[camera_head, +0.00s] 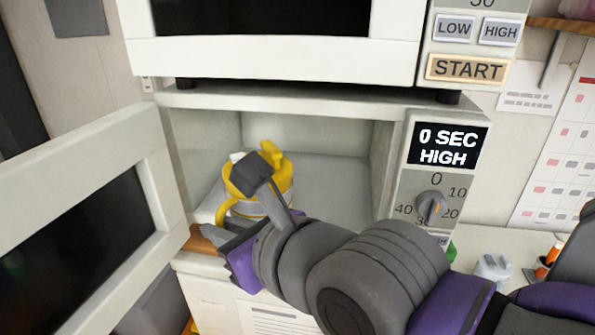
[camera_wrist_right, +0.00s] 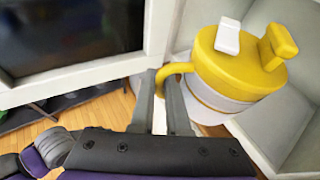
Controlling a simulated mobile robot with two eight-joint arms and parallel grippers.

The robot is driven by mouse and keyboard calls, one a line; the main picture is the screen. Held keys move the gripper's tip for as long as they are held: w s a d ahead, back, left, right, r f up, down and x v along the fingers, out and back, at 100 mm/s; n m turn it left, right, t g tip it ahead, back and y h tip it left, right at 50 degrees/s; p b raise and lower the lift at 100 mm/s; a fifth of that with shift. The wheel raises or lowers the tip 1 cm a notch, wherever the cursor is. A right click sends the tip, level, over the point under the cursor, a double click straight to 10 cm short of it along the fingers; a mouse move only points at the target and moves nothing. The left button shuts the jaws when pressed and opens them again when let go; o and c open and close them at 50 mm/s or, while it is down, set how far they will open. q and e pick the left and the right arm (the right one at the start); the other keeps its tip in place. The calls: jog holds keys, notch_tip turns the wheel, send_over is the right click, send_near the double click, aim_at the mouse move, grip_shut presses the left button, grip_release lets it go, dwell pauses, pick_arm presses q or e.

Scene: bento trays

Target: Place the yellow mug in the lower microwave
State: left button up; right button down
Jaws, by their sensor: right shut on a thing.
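The yellow mug (camera_head: 272,176) has a pale band, a yellow lid and a white lid piece. In the head view it is upright at the open mouth of the lower microwave (camera_head: 397,165), partly behind my right gripper (camera_head: 250,190). In the right wrist view the mug (camera_wrist_right: 240,70) is at the upper right. My right gripper (camera_wrist_right: 162,95) is shut on its yellow handle. The mug's base is partly hidden, so I cannot tell whether it touches the microwave floor. My left gripper is not in view.
The lower microwave's door (camera_head: 150,150) stands open on the left. The upper microwave (camera_head: 270,58) sits directly above, shut. The cavity floor (camera_head: 335,190) right of and behind the mug looks clear. A timer knob (camera_head: 431,207) is on the right panel.

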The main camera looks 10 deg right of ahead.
jog(key=shift+w, duration=0.25)
jog(key=shift+w+d+f, duration=0.1)
jog(key=shift+w+d, duration=0.05)
jog(key=shift+w, duration=0.05)
jog(key=w+d, duration=0.2)
jog(key=w, duration=0.3)
jog(key=w+d+f, duration=0.1)
jog(key=w, duration=0.5)
jog(key=w+d+f, duration=0.1)
jog(key=w+d, duration=0.1)
jog(key=w, duration=0.4)
jog(key=shift+w+d+p, duration=0.2)
jog(key=shift+d+p, duration=0.1)
jog(key=shift+p, duration=0.05)
jog(key=shift+s+f, duration=0.1)
jog(key=shift+f, duration=0.5)
notch_tip(320, 180, down, 2)
jog(key=shift+f, duration=0.25)
jog(key=shift+w+d+f, duration=0.1)
jog(key=shift+w+f, duration=0.3)
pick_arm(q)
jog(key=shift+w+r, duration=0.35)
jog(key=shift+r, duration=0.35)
pick_arm(e)
jog(key=shift+w+f, duration=0.1)
